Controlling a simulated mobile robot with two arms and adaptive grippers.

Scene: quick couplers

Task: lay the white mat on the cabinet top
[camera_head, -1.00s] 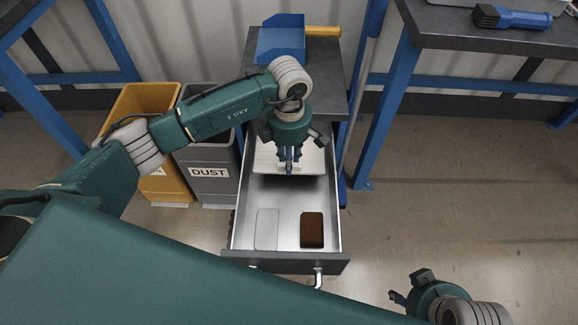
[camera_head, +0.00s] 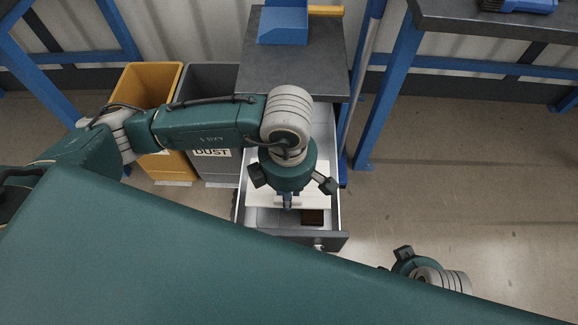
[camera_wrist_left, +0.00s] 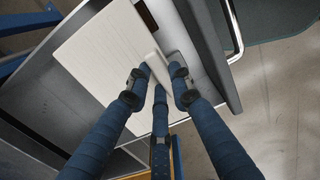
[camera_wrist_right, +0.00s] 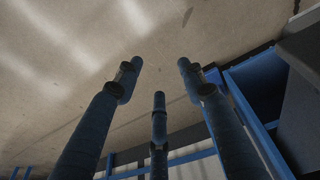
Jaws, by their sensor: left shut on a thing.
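The white mat (camera_head: 318,199) is a flat, pale rectangle over the open drawer in the head view. It also shows in the left wrist view (camera_wrist_left: 100,50), with a small raised grip near one edge. My left gripper (camera_head: 287,204) is shut on the mat at that grip, and its fingers show in the left wrist view (camera_wrist_left: 158,78). My left arm hides part of the mat. The dark grey cabinet top (camera_head: 325,70) lies behind the drawer. My right gripper (camera_wrist_right: 160,72) is open and empty, low at the right in the head view.
A blue tray (camera_head: 284,27) and a yellow-handled thing (camera_head: 326,11) occupy the back of the cabinet top; its front is bare. A brown block (camera_head: 312,217) lies in the drawer (camera_head: 335,225). Yellow (camera_head: 140,85) and grey (camera_head: 205,80) bins stand left.

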